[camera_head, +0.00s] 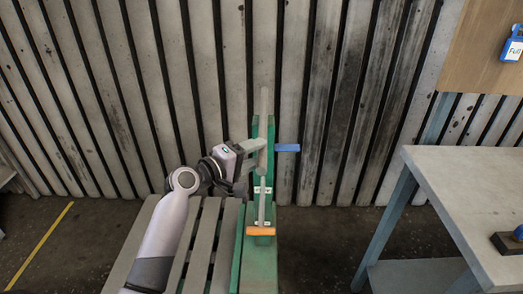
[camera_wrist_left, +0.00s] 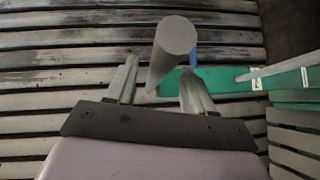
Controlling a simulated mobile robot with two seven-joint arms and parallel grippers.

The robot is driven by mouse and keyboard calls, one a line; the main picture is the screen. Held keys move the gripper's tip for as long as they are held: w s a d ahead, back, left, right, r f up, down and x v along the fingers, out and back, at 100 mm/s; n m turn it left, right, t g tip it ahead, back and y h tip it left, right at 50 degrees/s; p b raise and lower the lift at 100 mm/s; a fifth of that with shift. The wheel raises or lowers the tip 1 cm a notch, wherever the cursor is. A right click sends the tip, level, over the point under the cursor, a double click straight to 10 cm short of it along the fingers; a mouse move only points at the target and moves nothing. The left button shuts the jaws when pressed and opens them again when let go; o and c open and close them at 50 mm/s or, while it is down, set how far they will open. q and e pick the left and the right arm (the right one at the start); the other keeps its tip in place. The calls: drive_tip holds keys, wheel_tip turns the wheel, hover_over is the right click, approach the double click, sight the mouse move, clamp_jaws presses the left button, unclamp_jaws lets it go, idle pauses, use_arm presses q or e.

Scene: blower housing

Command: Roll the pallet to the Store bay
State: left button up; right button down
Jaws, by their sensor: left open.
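The slatted grey pallet (camera_head: 207,235) lies at the bottom of the head view, left of a green upright frame (camera_head: 262,262). A grey round bar (camera_head: 264,105) rises along the frame; its round end (camera_wrist_left: 177,35) faces the camera in the left wrist view. My left gripper (camera_head: 257,156) is at the bar, above the pallet. In the left wrist view the jaws of the left gripper (camera_wrist_left: 159,72) are open, one on each side of the bar; whether they touch it I cannot tell. My right gripper is not in view. No Store bay label is visible.
A blue lever (camera_head: 287,148) and an orange piece (camera_head: 261,231) stick out from the frame. A workbench (camera_head: 470,185) stands at right, and a slatted wall (camera_head: 190,80) stands behind. Floor with a yellow line (camera_head: 40,245) is clear at left.

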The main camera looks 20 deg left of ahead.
use_arm(q)
drive_tip(key=shift+x, duration=1.4)
clamp_jaws()
